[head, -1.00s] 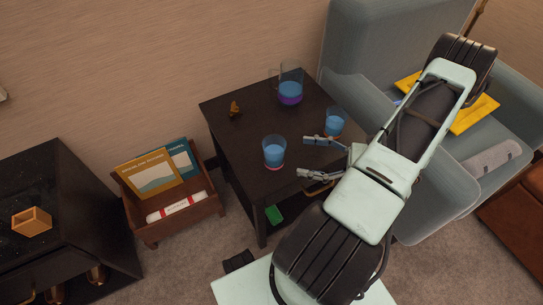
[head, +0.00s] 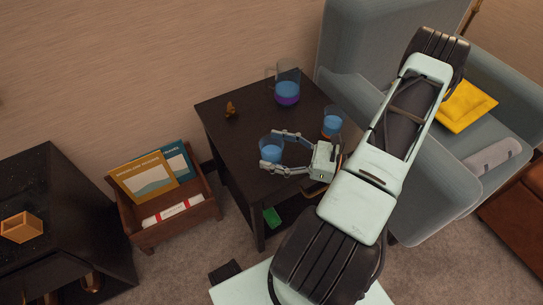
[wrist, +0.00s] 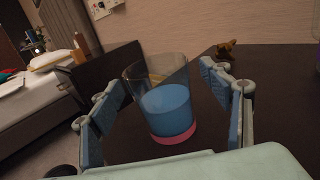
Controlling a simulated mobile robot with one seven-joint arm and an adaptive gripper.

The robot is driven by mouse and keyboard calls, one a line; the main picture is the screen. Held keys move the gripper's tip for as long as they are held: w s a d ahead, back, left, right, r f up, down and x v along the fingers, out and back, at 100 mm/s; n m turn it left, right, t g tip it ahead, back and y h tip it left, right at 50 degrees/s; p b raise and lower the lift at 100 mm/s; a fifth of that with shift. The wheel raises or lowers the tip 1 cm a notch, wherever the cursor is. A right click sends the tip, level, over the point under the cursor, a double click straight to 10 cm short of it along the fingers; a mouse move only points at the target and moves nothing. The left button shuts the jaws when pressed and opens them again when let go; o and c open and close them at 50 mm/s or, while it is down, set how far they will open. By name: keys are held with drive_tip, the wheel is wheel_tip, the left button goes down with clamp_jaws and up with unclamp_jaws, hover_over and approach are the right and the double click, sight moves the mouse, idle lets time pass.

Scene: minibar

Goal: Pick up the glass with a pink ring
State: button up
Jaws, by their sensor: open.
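The glass with a pink ring (wrist: 172,136) stands upright on the dark side table (head: 236,133) and holds blue liquid. It also shows in the head view (head: 270,149), partly covered by a finger. My gripper (head: 272,151) is open, with its fingers on either side of this glass. In the wrist view the glass stands between the two blue-padded fingers (wrist: 165,105), with gaps on both sides. Its pink ring is at the base. A second glass with blue liquid (head: 332,121) stands behind my gripper, its base partly hidden.
A pitcher with blue liquid and a purple band (head: 287,88) stands at the table's back. A small orange-brown figurine (head: 230,109) sits at the back left. A grey armchair (head: 350,90) adjoins the table's right side. A wooden magazine box (head: 205,212) stands on the floor to the left.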

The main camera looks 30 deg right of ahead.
drive_tip(key=shift+w+a, duration=0.2)
drive_tip(key=shift+a, duration=0.1)
drive_tip(key=shift+c, duration=0.4)
drive_tip(key=c, duration=1.5)
drive_tip(key=shift+o, duration=0.2)
drive_tip(key=shift+r, duration=0.1)
